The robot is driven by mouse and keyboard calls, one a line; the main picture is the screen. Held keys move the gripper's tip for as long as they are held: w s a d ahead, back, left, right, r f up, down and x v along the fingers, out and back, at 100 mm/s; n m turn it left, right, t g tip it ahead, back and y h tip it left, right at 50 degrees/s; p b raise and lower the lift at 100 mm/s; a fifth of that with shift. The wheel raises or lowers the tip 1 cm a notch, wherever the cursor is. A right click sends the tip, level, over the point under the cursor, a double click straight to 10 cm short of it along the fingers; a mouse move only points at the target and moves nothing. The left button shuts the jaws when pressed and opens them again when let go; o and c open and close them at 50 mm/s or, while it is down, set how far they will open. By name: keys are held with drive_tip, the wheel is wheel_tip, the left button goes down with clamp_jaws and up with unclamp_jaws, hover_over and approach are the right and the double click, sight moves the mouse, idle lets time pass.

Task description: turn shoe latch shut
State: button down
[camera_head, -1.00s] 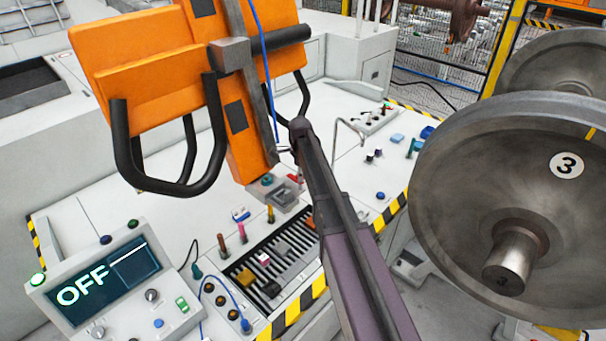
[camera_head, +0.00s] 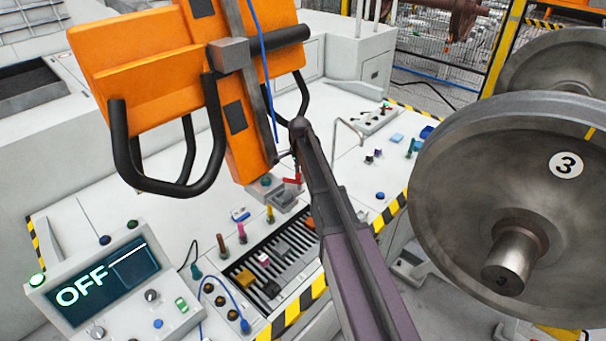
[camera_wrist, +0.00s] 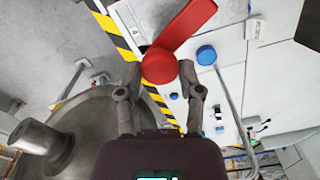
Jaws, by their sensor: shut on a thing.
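The red latch (camera_wrist: 182,28) fills the top middle of the wrist view, with a round hub and a flat handle pointing up and right. My gripper (camera_wrist: 160,70) has one finger on each side of the hub and is shut on the latch. In the head view only a small part of the red latch (camera_head: 292,181) shows, beside my arm, near a grey shoe-like bracket (camera_head: 283,201) below the orange unit. My arm hides most of the gripper there.
The orange unit (camera_head: 145,60) with black handles hangs left of my arm. A large wheel (camera_head: 460,190) stands close on the right. The panel (camera_head: 110,275) reads OFF. A slotted tray (camera_head: 290,235) with small parts and several upright pegs lies below the latch.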

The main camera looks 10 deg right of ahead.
drive_tip(key=n, duration=0.6)
drive_tip(key=shift+w+a+n, duration=0.1)
drive_tip(key=shift+a+n, duration=0.1)
drive_tip(key=shift+n, duration=0.1)
drive_tip(key=n, duration=0.6)
idle(0.3)
drive_tip(key=shift+c, duration=1.3)
unclamp_jaws()
